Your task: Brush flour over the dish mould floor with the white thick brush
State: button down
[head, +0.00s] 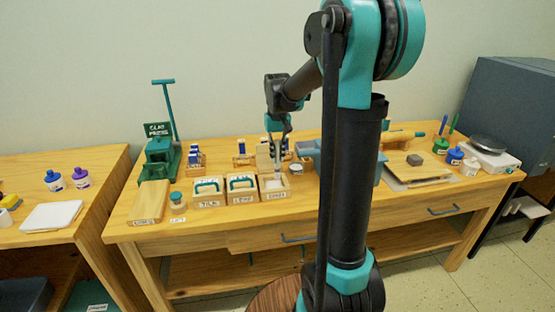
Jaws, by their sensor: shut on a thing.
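The dish mould (263,194) is the rightmost of three pale wooden boxes on the long table, with a small label on its front. It shows no teal handle, and its pale inside is partly visible. My gripper (278,160) points down above it, shut on a slim pale thing that I take for the white thick brush (277,175). The brush's lower end is over or in the mould; contact with the floor is too small to tell. I cannot make out flour on the floor.
Two boxes with teal handles, the tile mould (208,191) and leaf mould (242,188), stand close on the left. A green clay press (162,160) and small jar (177,199) are farther left. A blue-grey container (306,149) stands right behind. My arm hides part of the table.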

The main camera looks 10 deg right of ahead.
aim_at(278, 140)
jog(key=shift+r, duration=3)
jog(key=shift+s, duration=0.15)
